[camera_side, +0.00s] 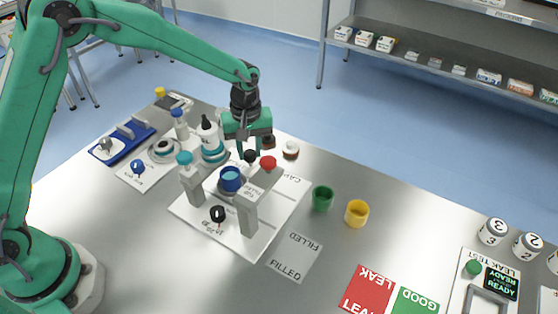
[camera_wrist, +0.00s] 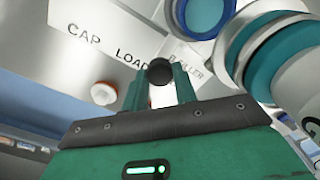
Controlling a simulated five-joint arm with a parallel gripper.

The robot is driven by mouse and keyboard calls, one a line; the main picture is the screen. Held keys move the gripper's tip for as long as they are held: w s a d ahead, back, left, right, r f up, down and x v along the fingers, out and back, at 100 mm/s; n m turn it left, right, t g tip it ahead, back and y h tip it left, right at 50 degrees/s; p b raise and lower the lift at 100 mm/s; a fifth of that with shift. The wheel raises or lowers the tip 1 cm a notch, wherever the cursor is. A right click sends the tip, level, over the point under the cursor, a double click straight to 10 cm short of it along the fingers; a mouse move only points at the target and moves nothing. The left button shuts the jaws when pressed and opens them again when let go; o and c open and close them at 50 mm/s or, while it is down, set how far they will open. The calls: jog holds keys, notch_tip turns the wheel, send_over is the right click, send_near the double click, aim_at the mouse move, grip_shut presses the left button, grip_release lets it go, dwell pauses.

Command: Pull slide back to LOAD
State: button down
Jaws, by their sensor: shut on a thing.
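The slide's round black knob (camera_side: 250,156) stands at the back of the white filler plate (camera_side: 193,217). My gripper (camera_side: 248,150) reaches down from above and is shut on this knob. In the wrist view the black knob (camera_wrist: 160,72) sits between the fingertips (camera_wrist: 160,88). The word LOAD (camera_wrist: 132,58) shows just left of the knob, with CAP (camera_wrist: 84,37) farther left. A blue cup (camera_side: 230,178) stands on the plate in front of the knob. The slide's body is mostly hidden by my fingers and the grey posts.
Bottles (camera_side: 208,133) stand behind left. Green (camera_side: 322,198) and yellow (camera_side: 357,213) cups stand right.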

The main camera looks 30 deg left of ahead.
jog(key=d, duration=0.3)
jog(key=shift+d, duration=0.2)
jog(key=c, duration=1.1)
grip_release()
jog(key=shift+r, duration=0.1)
notch_tip(320, 180, up, 8)
jog(key=shift+a, duration=0.1)
